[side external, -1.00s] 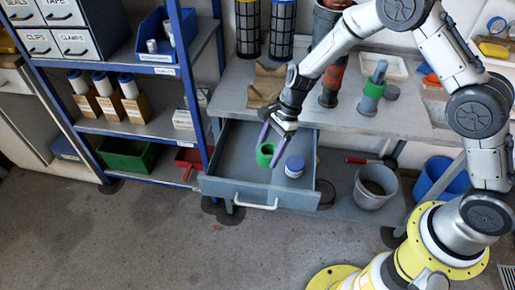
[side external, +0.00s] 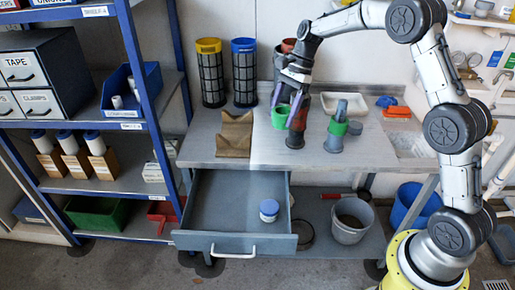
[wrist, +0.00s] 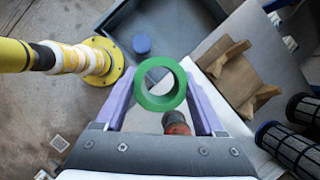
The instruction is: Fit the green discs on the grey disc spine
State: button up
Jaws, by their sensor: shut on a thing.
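My gripper (side external: 285,110) is shut on a green disc (side external: 280,119), a thick ring with an open hole. In the side external view it is in the air over the front of the bench. In the wrist view the green disc (wrist: 160,101) sits between the two purple fingers, its hole facing the camera. The grey disc spine (side external: 340,110) stands upright on the bench to the right, with another green disc (side external: 338,128) around it above its wide grey base. The held disc is apart from the spine.
A red and dark cylinder (side external: 296,136) stands just behind my gripper, left of the spine. The open drawer (side external: 205,238) holds a blue-topped jar (side external: 269,210). A brown cradle (side external: 235,133) and two filter cylinders stand left.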

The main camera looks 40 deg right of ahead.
jog(key=s+d+r+m, duration=0.1)
jog(key=d+r, duration=0.1)
jog(key=d, duration=0.5)
jog(key=s+d+r+m+t, duration=0.1)
jog(key=s+d+r, duration=0.1)
jog(key=d, duration=0.5)
jog(key=s+d+r+m, duration=0.2)
jog(key=d+r, duration=0.1)
jog(key=d, duration=0.5)
jog(key=shift+s+r+t, duration=0.15)
jog(key=shift+r+t, duration=0.05)
jog(key=shift+t, duration=0.1)
jog(key=shift+s+d, duration=0.15)
jog(key=shift+d, duration=0.15)
send_over(345, 100)
jog(key=shift+a+f, duration=0.15)
jog(key=shift+f, duration=1.1)
jog(key=shift+a+f, duration=0.1)
jog(key=shift+f, duration=1.1)
jog(key=shift+f, duration=0.1)
jog(key=shift+f, duration=0.3)
jog(key=shift+f, duration=0.7)
jog(key=shift+f, duration=0.35)
jog(key=shift+f, duration=1.7)
